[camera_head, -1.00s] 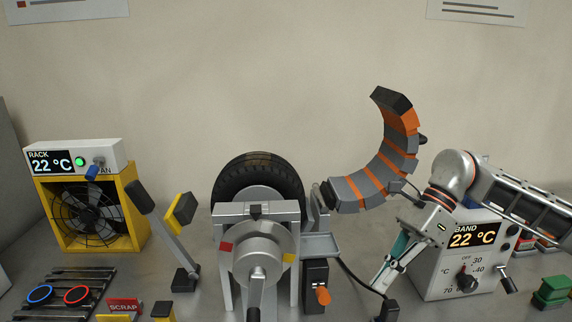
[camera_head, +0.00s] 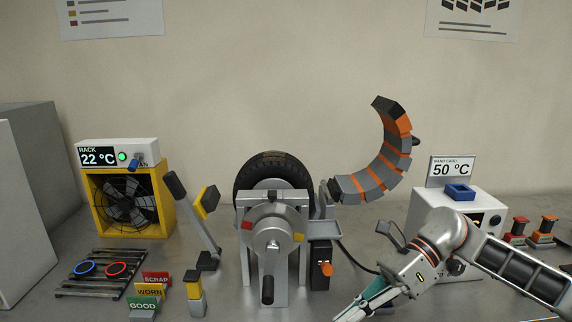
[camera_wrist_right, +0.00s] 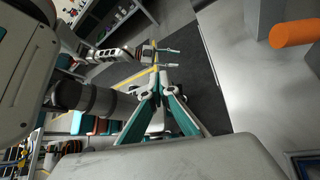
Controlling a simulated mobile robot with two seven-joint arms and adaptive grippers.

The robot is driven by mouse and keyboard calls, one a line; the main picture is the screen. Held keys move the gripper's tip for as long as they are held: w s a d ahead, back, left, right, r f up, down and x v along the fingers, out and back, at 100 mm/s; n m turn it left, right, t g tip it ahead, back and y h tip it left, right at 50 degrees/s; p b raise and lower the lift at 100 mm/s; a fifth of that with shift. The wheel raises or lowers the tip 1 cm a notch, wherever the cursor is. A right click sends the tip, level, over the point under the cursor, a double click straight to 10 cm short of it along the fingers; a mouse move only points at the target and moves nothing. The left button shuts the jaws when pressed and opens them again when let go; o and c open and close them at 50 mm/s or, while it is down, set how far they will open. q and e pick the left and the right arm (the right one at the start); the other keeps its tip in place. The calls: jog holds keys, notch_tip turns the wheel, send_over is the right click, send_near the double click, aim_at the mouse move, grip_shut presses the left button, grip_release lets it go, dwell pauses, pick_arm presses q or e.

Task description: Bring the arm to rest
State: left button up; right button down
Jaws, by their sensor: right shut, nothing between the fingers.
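My right arm comes in from the right in the head view, in front of the white band box (camera_head: 425,207). My right gripper (camera_head: 362,303) points down and left at the bottom edge, to the right of the tyre stand. Its teal-lined fingers meet in the right wrist view (camera_wrist_right: 160,84), with nothing between them. The box's front is partly hidden behind my arm. My left arm is out of the head view. What looks like my left gripper (camera_wrist_right: 170,57) shows small in the right wrist view, fingers apart and empty.
The tyre (camera_head: 243,178) sits in its grey stand (camera_head: 284,288); the open segmented band (camera_head: 377,181) curves up beside it. Left are a yellow fan (camera_head: 98,210), a rack (camera_head: 75,290) with two rings, and SCRAP, WORN and GOOD blocks (camera_head: 157,280).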

jog(key=s+a+r+m+t+y, duration=0.2)
jog(key=a+m+t+y, duration=0.1)
jog(key=a+m+y, duration=0.65)
jog(key=w+d+f+m+t+h+p, duration=0.1)
jog(key=d+f+m+t+h, duration=0.25)
jog(key=f+m+t, duration=0.45)
jog(key=d+f+m+t+h, duration=0.3)
jog(key=f+m+h, duration=0.15)
jog(key=m, duration=0.75)
jog(key=w+d+f+m+t+h+p, duration=0.1)
jog(key=d+f+m+t+h, duration=0.25)
jog(key=f+m+t, duration=0.45)
jog(key=s+d+f+m+g+h, duration=0.3)
jog(key=s+d+f+m, duration=0.1)
jog(key=s+f, duration=0.3)
jog(key=s+d+f+m+g+h, duration=0.3)
jog(key=s+d+f+m+g, duration=0.1)
jog(key=s+f+m, duration=0.2)
jog(key=shift+s+d+f, duration=0.15)
jog(key=shift+s+f, duration=0.75)
jog(key=shift+s, duration=0.05)
